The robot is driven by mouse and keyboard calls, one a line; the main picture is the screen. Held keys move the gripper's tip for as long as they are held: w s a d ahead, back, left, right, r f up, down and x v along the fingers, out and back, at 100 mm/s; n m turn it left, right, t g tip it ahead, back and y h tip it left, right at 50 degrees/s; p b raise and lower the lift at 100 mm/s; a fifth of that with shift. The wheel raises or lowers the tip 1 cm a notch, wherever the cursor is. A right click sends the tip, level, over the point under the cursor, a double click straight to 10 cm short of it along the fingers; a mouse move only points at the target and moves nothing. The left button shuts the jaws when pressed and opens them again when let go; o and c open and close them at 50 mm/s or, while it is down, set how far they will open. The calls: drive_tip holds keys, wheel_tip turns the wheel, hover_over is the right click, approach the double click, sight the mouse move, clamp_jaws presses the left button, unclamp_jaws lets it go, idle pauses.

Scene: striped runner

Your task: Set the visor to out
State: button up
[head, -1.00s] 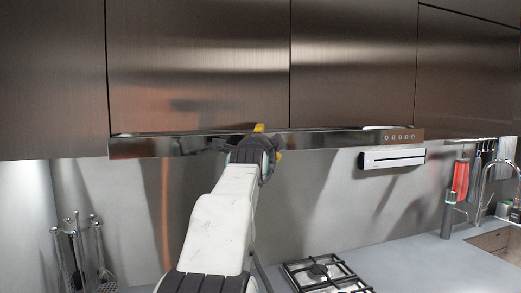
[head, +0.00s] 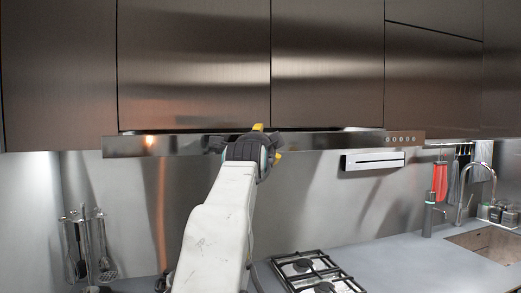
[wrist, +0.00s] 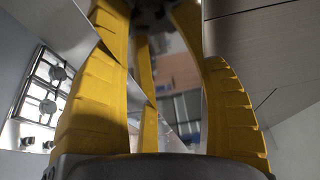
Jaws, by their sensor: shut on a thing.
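The visor (head: 335,143) is a long shiny metal strip under the wall cabinets, with a row of round buttons (head: 400,139) near its right end. In the head view it stands forward of the cabinet fronts, with a dark gap along its top edge. My gripper (head: 266,142) is shut on the visor's front edge, near its middle, one yellow finger showing above and one below. In the wrist view the yellow fingers of my gripper (wrist: 150,60) reach up the picture. The exact contact is hidden behind my wrist.
Brushed metal cabinets (head: 195,65) stand above the visor. A gas hob (head: 312,272) sits on the grey counter (head: 375,262) below. A white wall unit (head: 374,160) hangs under the visor at right. Utensils (head: 85,245) stand at left, a sink (head: 485,243) at right.

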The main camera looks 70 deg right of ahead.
drive_tip(key=shift+f, duration=0.2)
drive_tip(key=o, duration=0.8)
drive_tip(key=shift+o, duration=1.4)
drive_tip(key=shift+a+r, duration=0.1)
drive_tip(key=shift+a, duration=0.15)
drive_tip(key=shift+o, duration=1)
drive_tip(key=shift+d, duration=0.1)
drive_tip(key=shift+r, duration=0.1)
drive_tip(key=v, duration=1.2)
